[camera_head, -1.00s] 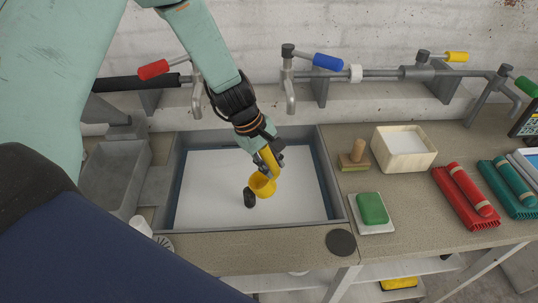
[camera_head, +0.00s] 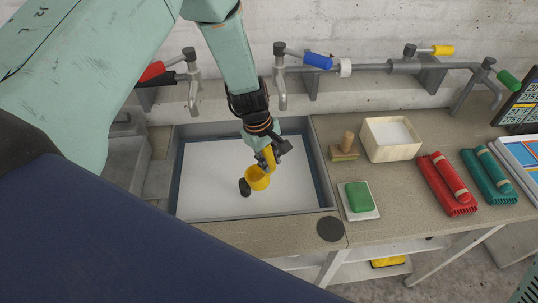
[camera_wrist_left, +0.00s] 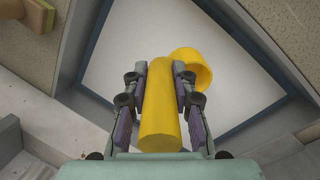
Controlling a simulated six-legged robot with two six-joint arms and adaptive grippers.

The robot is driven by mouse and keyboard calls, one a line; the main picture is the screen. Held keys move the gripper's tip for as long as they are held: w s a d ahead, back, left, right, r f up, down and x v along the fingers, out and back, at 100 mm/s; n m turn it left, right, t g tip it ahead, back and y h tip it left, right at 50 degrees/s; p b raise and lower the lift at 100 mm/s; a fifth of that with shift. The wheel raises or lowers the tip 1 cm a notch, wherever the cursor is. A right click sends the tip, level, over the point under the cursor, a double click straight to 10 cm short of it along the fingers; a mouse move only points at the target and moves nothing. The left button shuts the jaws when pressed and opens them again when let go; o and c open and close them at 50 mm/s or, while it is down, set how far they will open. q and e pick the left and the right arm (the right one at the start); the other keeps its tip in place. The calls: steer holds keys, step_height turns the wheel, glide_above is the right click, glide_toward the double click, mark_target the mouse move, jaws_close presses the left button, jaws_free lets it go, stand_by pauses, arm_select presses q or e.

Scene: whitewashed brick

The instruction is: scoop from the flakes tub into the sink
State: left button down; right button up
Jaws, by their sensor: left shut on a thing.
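My left gripper (camera_head: 270,157) is shut on the handle of a yellow scoop (camera_head: 257,179). It holds the scoop over the grey sink (camera_head: 328,185), whose floor looks white. In the left wrist view, the handle runs between the fingers of the gripper (camera_wrist_left: 158,80), and the round cup of the scoop (camera_wrist_left: 194,66) is beyond them to the right. I cannot tell whether flakes are in the cup. A pale wooden tub (camera_head: 396,152) with white contents stands right of the sink, apart from the scoop. My right gripper is not in view.
A small black object (camera_head: 244,187) shows beside the scoop's cup. Taps with coloured handles (camera_head: 317,61) line the wall behind. A wooden-handled block (camera_head: 345,148), green soap (camera_head: 358,196) and red (camera_head: 447,184) and teal (camera_head: 489,176) pieces occupy the counter at right.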

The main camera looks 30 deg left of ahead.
mark_target(270, 147)
arm_select(q)
steer(key=shift+r, duration=2.5)
steer(key=shift+s, duration=0.1)
